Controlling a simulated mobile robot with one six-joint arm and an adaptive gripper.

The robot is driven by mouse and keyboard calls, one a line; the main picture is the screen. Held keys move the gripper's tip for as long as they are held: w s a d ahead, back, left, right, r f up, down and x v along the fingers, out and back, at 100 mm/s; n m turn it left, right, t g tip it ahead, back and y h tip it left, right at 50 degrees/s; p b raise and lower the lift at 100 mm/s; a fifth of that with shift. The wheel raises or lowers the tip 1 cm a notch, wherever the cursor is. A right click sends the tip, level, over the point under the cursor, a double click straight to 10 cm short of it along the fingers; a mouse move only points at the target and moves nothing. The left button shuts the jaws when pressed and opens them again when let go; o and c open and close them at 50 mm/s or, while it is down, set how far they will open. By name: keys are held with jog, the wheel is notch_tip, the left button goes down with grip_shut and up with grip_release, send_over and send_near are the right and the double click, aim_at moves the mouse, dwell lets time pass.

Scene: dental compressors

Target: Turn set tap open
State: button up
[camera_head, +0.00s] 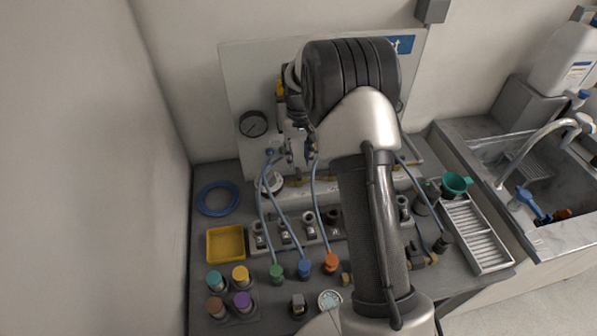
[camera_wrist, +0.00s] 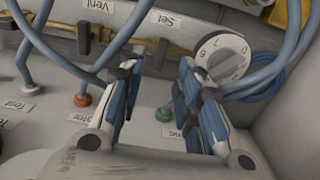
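The set tap (camera_wrist: 162,52) looks like a small grey lever on the brass pipe, just below the "Set" label (camera_wrist: 167,18) in the wrist view. My gripper (camera_wrist: 159,66) is open, with its blue-padded fingers apart. In this view the lever lies in the gap between the fingertips; I cannot tell whether either finger touches it. In the head view my arm covers most of the panel (camera_head: 238,80), and the set tap cannot be made out there.
A white numbered dial (camera_wrist: 222,55) is close to the right finger. A similar grey lever (camera_wrist: 84,38) sits under the "Vent" label (camera_wrist: 97,5). Blue hoses (camera_wrist: 50,50) cross near the left finger. A pressure gauge (camera_head: 253,123) and yellow tray (camera_head: 209,256) are left of my arm.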

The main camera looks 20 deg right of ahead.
aim_at(298, 172)
notch_tip(298, 172, down, 6)
jog(key=shift+r+b, duration=0.1)
jog(key=shift+b, duration=0.45)
jog(key=shift+c, duration=0.2)
grip_shut()
